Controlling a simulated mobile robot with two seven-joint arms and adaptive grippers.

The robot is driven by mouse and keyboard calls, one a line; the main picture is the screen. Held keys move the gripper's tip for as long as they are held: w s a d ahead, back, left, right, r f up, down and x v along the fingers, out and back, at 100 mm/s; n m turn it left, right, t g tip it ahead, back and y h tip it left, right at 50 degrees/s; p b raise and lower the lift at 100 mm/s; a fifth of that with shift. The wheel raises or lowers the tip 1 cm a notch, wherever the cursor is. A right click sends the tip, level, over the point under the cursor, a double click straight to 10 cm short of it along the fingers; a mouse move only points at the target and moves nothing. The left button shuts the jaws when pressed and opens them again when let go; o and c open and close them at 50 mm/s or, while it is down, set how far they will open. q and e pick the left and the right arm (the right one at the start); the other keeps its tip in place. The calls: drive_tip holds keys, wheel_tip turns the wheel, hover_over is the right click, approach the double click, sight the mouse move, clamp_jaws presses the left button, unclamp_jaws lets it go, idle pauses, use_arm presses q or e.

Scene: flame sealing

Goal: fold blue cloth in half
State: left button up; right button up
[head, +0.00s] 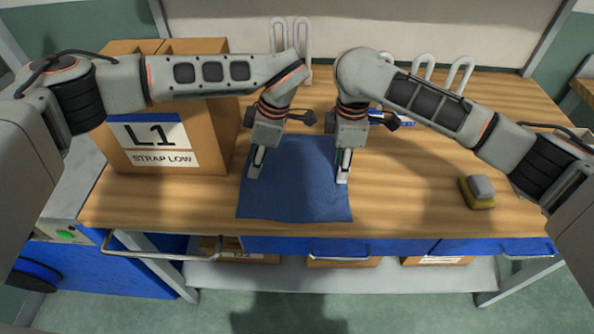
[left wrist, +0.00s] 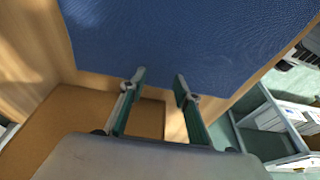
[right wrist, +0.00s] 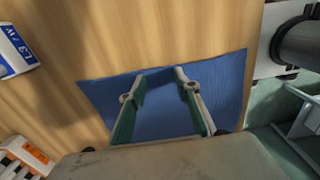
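The blue cloth (head: 295,197) lies flat, as a single spread sheet, on the wooden table near its front edge. It also shows in the left wrist view (left wrist: 190,35) and the right wrist view (right wrist: 228,88). My left gripper (head: 255,165) points down over the cloth's left side. In the left wrist view its fingers (left wrist: 160,78) are apart with nothing between them, near a cloth edge. My right gripper (head: 343,168) points down at the cloth's right edge. In the right wrist view its fingers (right wrist: 160,77) are apart over the cloth. I cannot tell whether either touches it.
A cardboard box (head: 165,125) labelled L1 STRAP LOW stands left of the cloth. A yellow and grey sponge (head: 478,191) lies at the right. White looped hooks (head: 457,75) stand at the back. The table between cloth and sponge is clear.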

use_arm(q)
drive_tip(key=shift+f, duration=0.15)
drive_tip(key=c, duration=0.8)
use_arm(e)
drive_tip(key=shift+f, duration=0.2)
drive_tip(key=c, duration=0.8)
use_arm(q)
clamp_jaws()
use_arm(e)
clamp_jaws()
use_arm(q)
drive_tip(key=shift+a+f, duration=0.1)
use_arm(e)
drive_tip(key=shift+s+f, duration=0.1)
drive_tip(key=shift+f, duration=0.05)
drive_tip(key=shift+r, duration=0.2)
